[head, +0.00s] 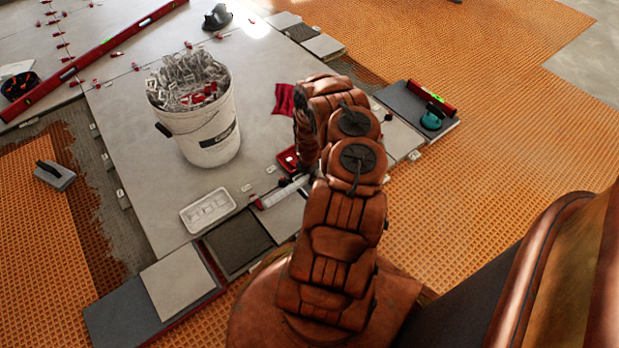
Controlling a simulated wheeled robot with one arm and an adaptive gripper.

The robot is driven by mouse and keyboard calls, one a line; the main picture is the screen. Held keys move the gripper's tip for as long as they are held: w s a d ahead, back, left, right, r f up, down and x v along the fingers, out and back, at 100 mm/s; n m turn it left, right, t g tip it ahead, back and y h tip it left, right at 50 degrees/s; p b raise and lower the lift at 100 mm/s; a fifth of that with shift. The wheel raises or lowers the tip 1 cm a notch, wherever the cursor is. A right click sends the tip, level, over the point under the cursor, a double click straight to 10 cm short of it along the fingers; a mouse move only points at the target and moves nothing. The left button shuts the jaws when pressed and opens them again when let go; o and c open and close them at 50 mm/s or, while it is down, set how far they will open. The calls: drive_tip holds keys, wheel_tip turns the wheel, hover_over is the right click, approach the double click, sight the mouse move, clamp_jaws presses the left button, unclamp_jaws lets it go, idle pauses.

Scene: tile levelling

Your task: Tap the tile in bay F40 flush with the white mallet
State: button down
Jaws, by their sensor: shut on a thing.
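My gripper (302,178) is largely hidden behind my own arm, low over the right side of the grey tiled floor. Its fingertips do not show clearly. A pale cylinder with a reddish end (280,193), which looks like the white mallet, lies slanted right at the gripper. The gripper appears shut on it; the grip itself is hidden. Small grey tiles (287,213) lie below and right of it, partly covered by my arm. No bay label is readable, so I cannot tell which tile is in F40.
A white bucket of clips (212,146) stands left of my arm, with a white tray (208,211) below it. A red cloth (284,98) and red box (288,158) lie near my arm. A red level (105,48) crosses the upper left. Orange matting (480,130) is open at right.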

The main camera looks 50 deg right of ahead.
drive_tip(key=shift+r+p, duration=2.5)
drive_tip(key=shift+p, duration=0.45)
drive_tip(key=shift+f, duration=0.1)
wheel_tip(320, 180, down, 5)
drive_tip(key=b, duration=0.2)
drive_tip(key=shift+a+b, duration=0.1)
drive_tip(key=shift+b, duration=0.25)
drive_tip(key=shift+f, duration=0.3)
wheel_tip(320, 180, up, 6)
drive_tip(key=p, duration=0.6)
drive_tip(key=shift+f, duration=0.2)
